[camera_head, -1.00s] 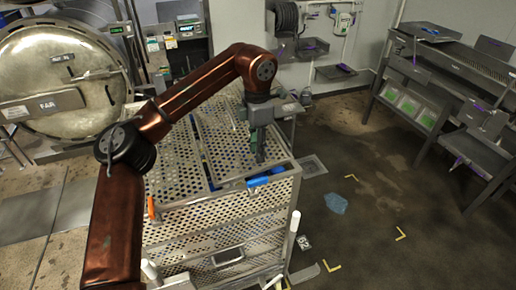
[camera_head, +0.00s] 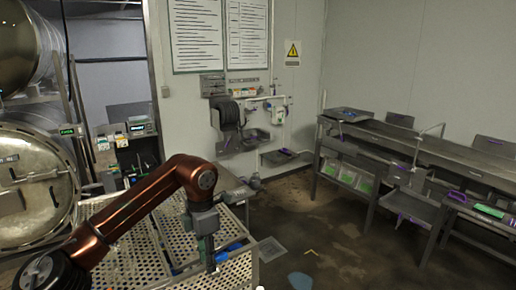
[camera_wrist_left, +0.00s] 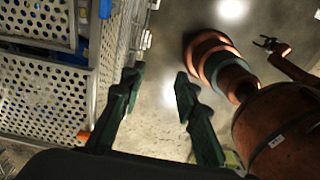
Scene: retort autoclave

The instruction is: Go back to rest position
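My left gripper (camera_head: 208,262) hangs from the copper arm over the perforated metal basket cart (camera_head: 128,262) in the head view, fingers pointing down. In the left wrist view its two green fingers stand apart with nothing between them (camera_wrist_left: 156,82); the floor shows through the gap. The cart's perforated side (camera_wrist_left: 40,95) is to their left there, beside and apart from the fingers. My right gripper (camera_wrist_left: 264,43) shows small at the upper right of the left wrist view, its fingers apart and empty. It is outside the head view.
The round retort door (camera_head: 30,190) is at the left. A metal bench (camera_head: 400,140) with trays stands at the right. A blue patch (camera_head: 299,281) lies on the floor, which is otherwise largely open between cart and bench.

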